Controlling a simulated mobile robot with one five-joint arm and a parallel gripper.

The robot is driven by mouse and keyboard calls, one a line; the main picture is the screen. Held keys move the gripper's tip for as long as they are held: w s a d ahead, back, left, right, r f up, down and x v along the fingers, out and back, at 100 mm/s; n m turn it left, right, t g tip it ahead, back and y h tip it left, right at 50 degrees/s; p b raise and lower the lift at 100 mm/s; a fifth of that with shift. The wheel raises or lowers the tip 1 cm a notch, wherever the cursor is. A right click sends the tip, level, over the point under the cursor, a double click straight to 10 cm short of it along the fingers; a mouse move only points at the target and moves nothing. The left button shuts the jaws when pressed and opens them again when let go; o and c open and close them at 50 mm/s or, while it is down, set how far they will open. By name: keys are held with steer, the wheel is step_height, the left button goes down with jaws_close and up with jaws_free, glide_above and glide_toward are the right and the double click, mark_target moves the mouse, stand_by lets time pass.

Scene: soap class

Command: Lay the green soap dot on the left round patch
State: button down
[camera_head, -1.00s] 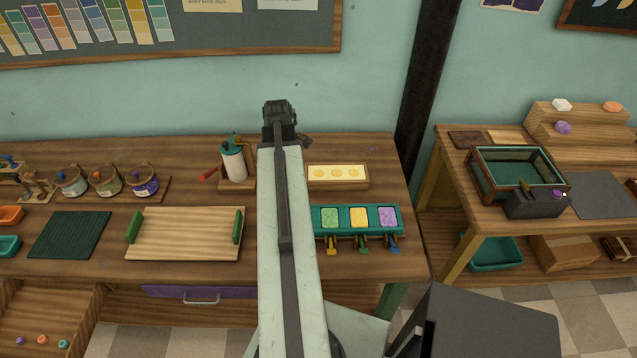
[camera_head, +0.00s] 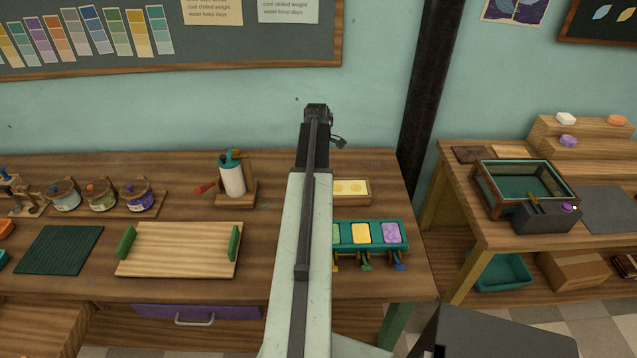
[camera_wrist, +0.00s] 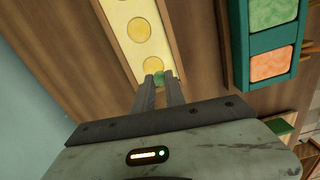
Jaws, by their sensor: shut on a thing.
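My gripper (camera_wrist: 160,82) is shut on the small green soap dot (camera_wrist: 159,77) in the wrist view; the dot shows between the fingertips. The dot is over the near end of the cream bar (camera_wrist: 118,18), beside a yellow round patch (camera_wrist: 153,64) that looks like the bar's end patch. Another patch (camera_wrist: 138,30) lies further up. I cannot tell whether the dot touches the bar. In the head view, my arm hides the left part of the wood-framed bar (camera_head: 367,179); two patches (camera_head: 340,188) show. The fingers and dot are hidden there.
A teal tray (camera_head: 370,246) with coloured soap cells and levers stands in front of the bar; it also shows in the wrist view (camera_wrist: 237,45). A white cylinder dispenser (camera_head: 232,180) and a wooden board with green handles (camera_head: 180,250) are to the left.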

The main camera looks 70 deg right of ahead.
steer(key=shift+d, duration=0.3)
steer(key=f+b, duration=0.4)
steer(key=shift+s+d, duration=0.15)
steer(key=shift+d, duration=0.2)
steer(key=shift+r, duration=0.2)
steer(key=shift+f, duration=0.15)
steer(key=c, duration=1.4)
jaws_free()
step_height(320, 180, up, 12)
steer(key=p, duration=1.2)
steer(key=shift+r, duration=0.2)
